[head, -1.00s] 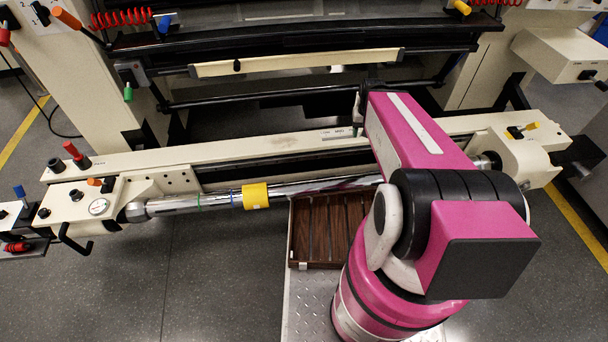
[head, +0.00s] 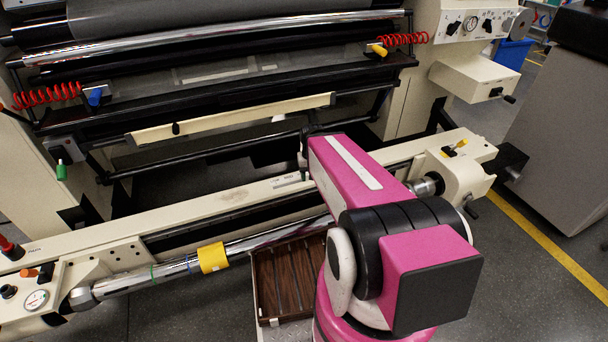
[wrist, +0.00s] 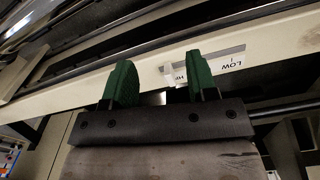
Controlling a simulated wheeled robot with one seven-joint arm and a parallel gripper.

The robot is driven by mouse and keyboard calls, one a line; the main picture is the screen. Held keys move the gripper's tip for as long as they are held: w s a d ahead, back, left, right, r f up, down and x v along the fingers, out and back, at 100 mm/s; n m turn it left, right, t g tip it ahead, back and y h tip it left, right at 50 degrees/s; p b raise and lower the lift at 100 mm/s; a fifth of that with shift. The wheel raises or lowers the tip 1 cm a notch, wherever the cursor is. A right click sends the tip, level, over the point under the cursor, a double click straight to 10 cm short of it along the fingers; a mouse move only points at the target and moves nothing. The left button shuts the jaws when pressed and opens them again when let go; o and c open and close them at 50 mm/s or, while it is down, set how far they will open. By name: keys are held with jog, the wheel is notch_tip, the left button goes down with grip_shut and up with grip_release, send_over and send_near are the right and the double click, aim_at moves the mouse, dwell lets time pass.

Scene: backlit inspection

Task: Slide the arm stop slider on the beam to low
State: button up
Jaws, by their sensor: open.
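The long cream beam (head: 180,208) runs diagonally across the head view, partly hidden by my arm. In the wrist view the beam (wrist: 62,98) passes behind my fingers. A white label reading LOW (wrist: 226,64), upside down, is on it just right of the right finger. A smaller white label lies between the fingers, too small to read. I cannot make out the arm stop slider for certain; my fingers or arm may hide it. My gripper (wrist: 160,62) is open, its two green fingers apart over the beam, with nothing visibly held.
A chrome rod (head: 168,272) with a yellow band (head: 212,257) runs along the beam's near side. A slatted brown tray (head: 262,300) lies beside my arm. Rollers and a cream bar (head: 235,117) with a black knob stand behind the beam. Floor is open at the right.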

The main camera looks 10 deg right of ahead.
dwell(0.3)
jog(key=shift+w+d+f, duration=0.1)
jog(key=shift+w+d, duration=0.05)
jog(key=shift+w, duration=0.1)
jog(key=c, duration=0.9)
jog(key=w+d+y, duration=0.1)
jog(key=w+d, duration=0.1)
jog(key=w+d+f+g+y, duration=0.1)
jog(key=w+d+y, duration=0.1)
jog(key=w, duration=0.1)
jog(key=w+d+f+y, duration=0.1)
jog(key=w+d+y, duration=0.1)
jog(key=shift+w+d+n+g, duration=0.3)
jog(key=shift+w+g, duration=0.1)
grip_shut()
jog(key=w+d+r+n+y, duration=0.1)
jog(key=w+d+y, duration=0.35)
jog(key=d, duration=0.25)
jog(key=shift+n, duration=0.3)
jog(key=x, duration=0.9)
jog(key=shift+s+f, duration=0.1)
jog(key=shift+f, duration=0.1)
jog(key=a, duration=0.3)
jog(key=shift+s+a+f, duration=0.15)
jog(key=shift+s, duration=0.15)
jog(key=shift+a, duration=0.5)
